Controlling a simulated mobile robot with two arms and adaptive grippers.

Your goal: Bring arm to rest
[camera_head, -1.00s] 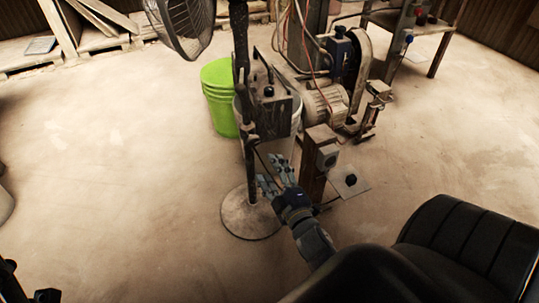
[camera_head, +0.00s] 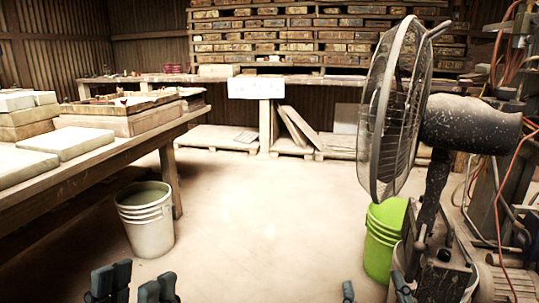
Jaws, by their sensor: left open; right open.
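My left gripper (camera_head: 135,283) shows at the bottom left edge of the head view. Its dark fingers are apart with nothing between them, and the rest of the arm is below the picture. My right gripper (camera_head: 375,290) shows at the bottom edge, right of the middle, in front of the green bucket and the fan's stand. Only its fingertips show; they are wide apart and empty. Both arms are otherwise out of view.
A large fan (camera_head: 393,110) stands close on the right, beside a green bucket (camera_head: 383,235). A white bucket (camera_head: 146,222) stands by the left table (camera_head: 105,157), which bears pale slabs. Open floor (camera_head: 270,215) lies between. Stacked shelves (camera_head: 320,35) line the back.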

